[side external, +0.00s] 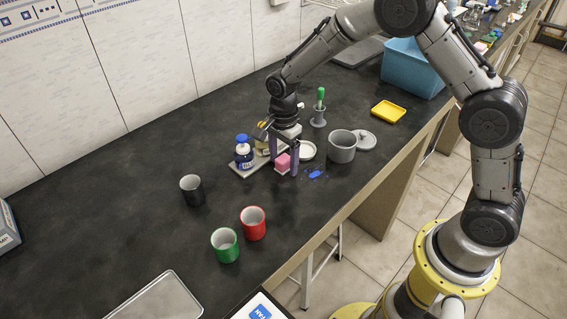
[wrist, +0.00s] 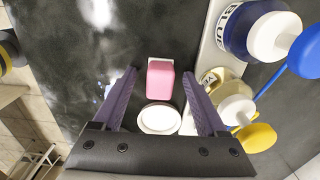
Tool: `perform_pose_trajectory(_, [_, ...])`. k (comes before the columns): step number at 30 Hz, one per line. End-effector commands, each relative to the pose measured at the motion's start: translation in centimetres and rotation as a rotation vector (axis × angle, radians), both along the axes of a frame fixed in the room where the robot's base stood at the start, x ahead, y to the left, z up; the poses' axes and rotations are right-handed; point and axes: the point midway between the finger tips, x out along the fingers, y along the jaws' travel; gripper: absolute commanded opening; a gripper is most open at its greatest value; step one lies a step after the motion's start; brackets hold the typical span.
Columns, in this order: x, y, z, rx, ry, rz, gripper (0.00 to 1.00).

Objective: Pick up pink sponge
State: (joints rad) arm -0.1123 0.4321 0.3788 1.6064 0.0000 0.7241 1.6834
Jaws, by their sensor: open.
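My gripper (side external: 282,172) is open and points down around the sponge, one finger on each side in the side view. In the wrist view my gripper (wrist: 160,75) shows dark space on both sides of the sponge.
A blue-labelled bottle (side external: 244,154) stands left of the sponge on the tray (side external: 240,172). A white round dish (wrist: 160,118) lies close by. A grey pot (side external: 342,147) stands right. Black (side external: 193,190), red (side external: 253,223) and green (side external: 225,245) cups stand nearer the front left.

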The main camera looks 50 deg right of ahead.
Motion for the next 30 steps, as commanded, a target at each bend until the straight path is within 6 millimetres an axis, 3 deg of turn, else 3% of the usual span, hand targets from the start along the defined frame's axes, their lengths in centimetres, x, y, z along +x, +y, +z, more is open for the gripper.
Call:
perform_pose_trajectory(5, [-0.01,0.0,0.0,0.0,0.0,0.0,0.75])
perform_pose_trajectory(15, [-0.01,0.0,0.04,0.0,0.0,0.0,0.14])
perform_pose_trajectory(18, [-0.01,-0.01,0.04,0.0,0.0,0.0,0.0])
perform_pose_trajectory(30, [0.03,0.0,0.49,0.0,-0.001,0.0,0.0])
